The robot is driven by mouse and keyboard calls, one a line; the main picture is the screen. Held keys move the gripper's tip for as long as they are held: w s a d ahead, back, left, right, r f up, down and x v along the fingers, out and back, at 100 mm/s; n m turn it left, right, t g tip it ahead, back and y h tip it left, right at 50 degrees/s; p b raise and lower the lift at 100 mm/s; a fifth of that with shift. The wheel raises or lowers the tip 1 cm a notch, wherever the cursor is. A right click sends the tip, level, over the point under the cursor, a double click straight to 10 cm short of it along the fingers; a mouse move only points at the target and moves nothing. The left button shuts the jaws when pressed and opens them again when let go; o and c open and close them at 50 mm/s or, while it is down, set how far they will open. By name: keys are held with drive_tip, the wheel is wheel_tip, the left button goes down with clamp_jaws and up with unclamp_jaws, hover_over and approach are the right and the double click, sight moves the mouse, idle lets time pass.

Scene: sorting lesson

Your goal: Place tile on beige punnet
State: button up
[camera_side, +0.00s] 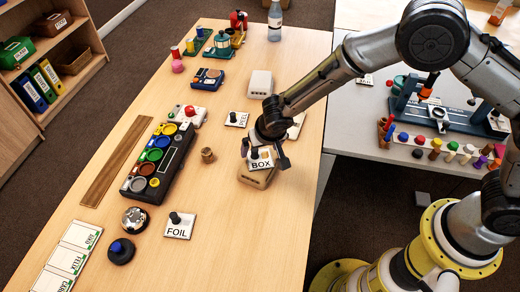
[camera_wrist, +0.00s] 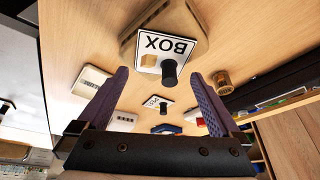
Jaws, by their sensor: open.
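A white tile marked BOX (camera_side: 262,160), with a black knob (camera_wrist: 169,73), lies over a beige punnet (camera_side: 257,180) and covers much of its top. The wrist view also shows the tile (camera_wrist: 160,45) and the punnet's edge (camera_wrist: 130,27) beyond the fingertips. Whether the tile sits flat on the rim is hard to tell. My gripper (camera_side: 270,150) is close above the tile in the side view. In the wrist view my gripper (camera_wrist: 158,80) is open, its fingers wide apart, with nothing held between them. The knob shows between the fingers, apart from both.
A small wooden cup (camera_side: 208,155) stands left of the punnet. A black tray of coloured bowls (camera_side: 158,163) lies farther left. A FOIL tile (camera_side: 180,227) is nearer the front, and a white box (camera_side: 260,84) is behind. Bare table lies in front of the punnet.

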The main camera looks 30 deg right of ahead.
drive_tip(key=d+v, duration=0.1)
drive_tip(key=v, duration=0.9)
drive_tip(key=s+d+r, duration=0.4)
drive_tip(key=d+r, duration=0.3)
drive_tip(key=r, duration=0.1)
drive_tip(key=s+d+r, duration=0.5)
drive_tip(key=d+r, duration=0.2)
drive_tip(key=d, duration=0.1)
drive_tip(key=s+d+r+n, duration=0.1)
drive_tip(key=s+d, duration=0.2)
drive_tip(key=s, duration=0.5)
drive_tip(key=s+d+r+n+t, duration=0.1)
drive_tip(key=s+d, duration=0.2)
drive_tip(key=s, duration=0.5)
drive_tip(key=shift+n+y, duration=0.4)
